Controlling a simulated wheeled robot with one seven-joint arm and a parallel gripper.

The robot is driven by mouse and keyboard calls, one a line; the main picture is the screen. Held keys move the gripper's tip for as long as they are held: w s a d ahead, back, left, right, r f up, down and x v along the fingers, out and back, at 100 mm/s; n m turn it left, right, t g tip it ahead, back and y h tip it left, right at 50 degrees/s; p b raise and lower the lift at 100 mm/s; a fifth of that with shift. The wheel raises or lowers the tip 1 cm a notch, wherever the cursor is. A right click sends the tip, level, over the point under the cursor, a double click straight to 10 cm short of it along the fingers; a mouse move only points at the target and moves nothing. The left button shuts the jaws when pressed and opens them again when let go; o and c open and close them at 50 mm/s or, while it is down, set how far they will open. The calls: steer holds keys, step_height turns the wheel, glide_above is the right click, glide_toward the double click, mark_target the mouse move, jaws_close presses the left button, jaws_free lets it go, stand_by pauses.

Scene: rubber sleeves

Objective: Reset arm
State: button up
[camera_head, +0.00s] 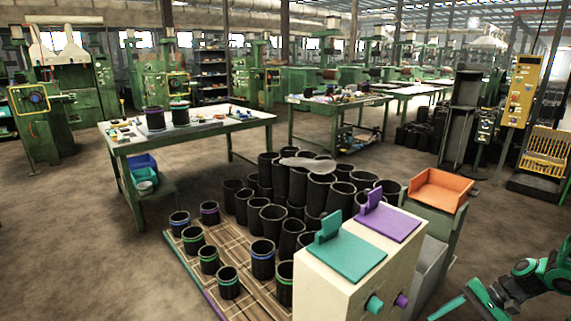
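My green and black arm (545,275) enters at the lower right corner, folded low over the floor. My gripper (465,305) is at the bottom edge, to the right of the white cabinet, and is partly cut off by the frame. I cannot tell whether its fingers are open or shut, and no sleeve shows in it. Black rubber sleeves (262,262) stand upright on a wooden pallet (205,290), several with blue, green or purple bands. The gripper is apart from them, with the cabinet between.
The white cabinet (325,290) has a teal panel (346,256) and a purple panel (388,222) on top. An orange tray (440,188) sits behind it. A green workbench (190,132) with two sleeves stands at the left. Open floor lies at the right (510,222).

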steer(key=s+a+r+n+g+h, duration=0.1)
steer(key=s+r+n+h, duration=0.2)
steer(key=r, duration=0.6)
steer(key=s+a+r+g+h, duration=0.1)
steer(key=s+a+r+h, duration=0.15)
steer(key=s+r, duration=0.5)
steer(key=s+a+r+t+h, duration=0.1)
steer(key=s+a+r+h, duration=0.1)
steer(key=s+r, duration=0.7)
steer(key=shift+s+a+r+n+h, duration=0.2)
steer(key=shift+s+a+n+h, duration=0.2)
steer(key=shift+s+a, duration=0.2)
steer(key=c, duration=0.4)
steer(key=shift+c, duration=0.4)
